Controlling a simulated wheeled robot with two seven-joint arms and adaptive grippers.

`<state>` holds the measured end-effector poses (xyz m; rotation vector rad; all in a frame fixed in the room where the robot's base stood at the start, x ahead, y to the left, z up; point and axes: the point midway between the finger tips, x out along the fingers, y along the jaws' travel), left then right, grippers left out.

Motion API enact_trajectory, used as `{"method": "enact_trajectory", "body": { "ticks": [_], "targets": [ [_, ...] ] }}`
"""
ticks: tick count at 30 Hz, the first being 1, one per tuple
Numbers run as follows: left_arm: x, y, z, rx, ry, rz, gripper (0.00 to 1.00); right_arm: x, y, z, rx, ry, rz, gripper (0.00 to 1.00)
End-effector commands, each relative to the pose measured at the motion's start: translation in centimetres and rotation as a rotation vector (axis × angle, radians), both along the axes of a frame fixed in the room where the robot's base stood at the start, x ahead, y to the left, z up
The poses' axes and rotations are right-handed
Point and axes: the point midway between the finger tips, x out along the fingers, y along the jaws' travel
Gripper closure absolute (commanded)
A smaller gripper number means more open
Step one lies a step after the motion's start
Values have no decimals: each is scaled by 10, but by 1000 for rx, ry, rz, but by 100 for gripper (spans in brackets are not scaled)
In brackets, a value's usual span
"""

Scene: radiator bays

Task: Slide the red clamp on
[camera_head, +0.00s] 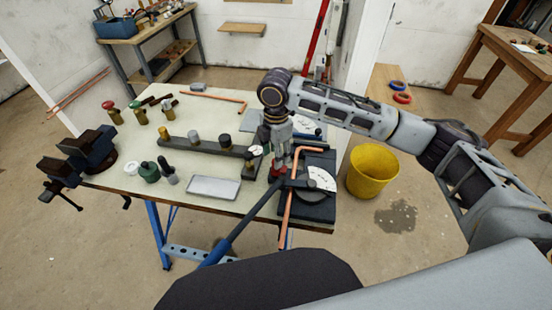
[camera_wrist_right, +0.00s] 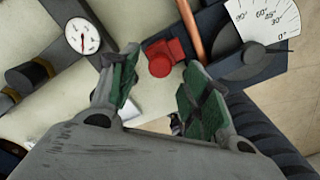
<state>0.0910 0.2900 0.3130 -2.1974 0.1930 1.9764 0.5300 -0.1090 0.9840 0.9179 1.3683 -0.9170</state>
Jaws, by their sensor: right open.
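The red clamp (camera_wrist_right: 163,58) sits beside the black pipe bender (camera_wrist_right: 222,50), at its left edge in the right wrist view. In the head view the clamp (camera_head: 279,171) is partly covered by my right gripper (camera_head: 277,162), which points down over it. In the right wrist view the gripper (camera_wrist_right: 160,72) is open, its green-padded fingers on either side of the clamp's near side. I cannot tell whether they touch it. A bent copper pipe (camera_head: 287,218) lies in the bender; it also shows in the wrist view (camera_wrist_right: 190,28). My left gripper is out of view.
The bender has a white angle dial (camera_head: 321,179) and a long blue-grey handle (camera_head: 246,220) reaching forward. A dial gauge (camera_wrist_right: 82,37) and a dark bar with fittings (camera_head: 200,146) lie to the left. A grey tray (camera_head: 213,188) and a vise (camera_head: 80,158) are farther left. A yellow bucket (camera_head: 373,172) stands on the floor.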

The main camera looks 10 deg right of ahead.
Motion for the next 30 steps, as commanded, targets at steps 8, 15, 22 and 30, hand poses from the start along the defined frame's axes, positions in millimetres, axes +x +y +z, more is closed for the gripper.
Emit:
{"method": "enact_trajectory", "body": {
  "ticks": [8,15,22,30],
  "targets": [
    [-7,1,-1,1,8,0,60,0,-1,-23,-1,1,-1,52],
    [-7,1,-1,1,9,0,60,0,0,-26,0,0,-1,52],
    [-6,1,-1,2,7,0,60,0,0,-26,0,1,-1,64],
    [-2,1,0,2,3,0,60,0,0,-26,0,1,-1,98]
  ]
}}
